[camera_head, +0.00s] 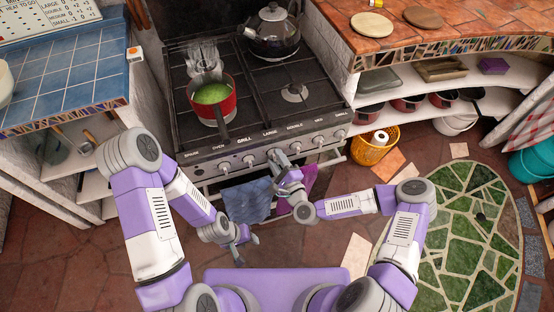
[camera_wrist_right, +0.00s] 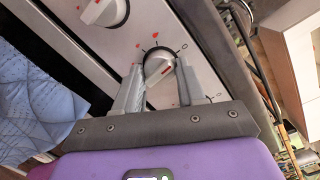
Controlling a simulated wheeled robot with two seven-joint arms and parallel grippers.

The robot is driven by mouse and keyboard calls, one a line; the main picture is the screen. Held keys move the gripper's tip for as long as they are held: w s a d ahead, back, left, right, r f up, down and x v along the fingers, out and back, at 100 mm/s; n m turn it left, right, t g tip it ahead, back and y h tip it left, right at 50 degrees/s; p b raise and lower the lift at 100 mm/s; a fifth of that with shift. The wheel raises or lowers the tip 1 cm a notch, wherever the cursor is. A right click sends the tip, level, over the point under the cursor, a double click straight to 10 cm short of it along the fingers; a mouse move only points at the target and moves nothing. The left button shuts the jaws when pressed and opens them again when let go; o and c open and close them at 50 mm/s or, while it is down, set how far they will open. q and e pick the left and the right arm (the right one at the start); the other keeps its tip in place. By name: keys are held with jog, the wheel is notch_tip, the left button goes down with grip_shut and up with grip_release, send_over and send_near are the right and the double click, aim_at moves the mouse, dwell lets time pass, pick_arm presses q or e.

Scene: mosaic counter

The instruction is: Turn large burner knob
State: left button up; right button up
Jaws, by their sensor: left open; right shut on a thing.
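The stove's front panel carries a row of knobs under printed labels. My right gripper (camera_head: 276,160) is at the knob under the "LARGE" label, and its jaws hide most of that knob in the head view.
A red pot (camera_head: 227,105) with green contents stands on the left of the stove top, its handle toward the front. A kettle (camera_head: 270,38) stands at the back right. A blue towel (camera_head: 247,201) and a purple towel (camera_head: 304,190) hang below the panel.

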jog(key=n+p, duration=0.1)
jog(key=n, duration=0.2)
jog(key=n+h+p, duration=0.1)
jog(key=n, duration=0.2)
jog(key=n+p, duration=0.2)
jog(key=n, duration=0.2)
jog(key=shift+a+r+g, duration=0.1)
jog(key=shift+r+g, duration=0.2)
jog(key=shift+g, duration=0.1)
jog(key=shift+n, duration=0.3)
jog(key=o, duration=1)
jog(key=shift+f, duration=0.1)
jog(key=shift+o, duration=0.2)
jog(key=shift+s, duration=0.1)
jog(key=p+v, duration=0.1)
jog(key=v, duration=0.6)
jog(key=shift+s, duration=0.25)
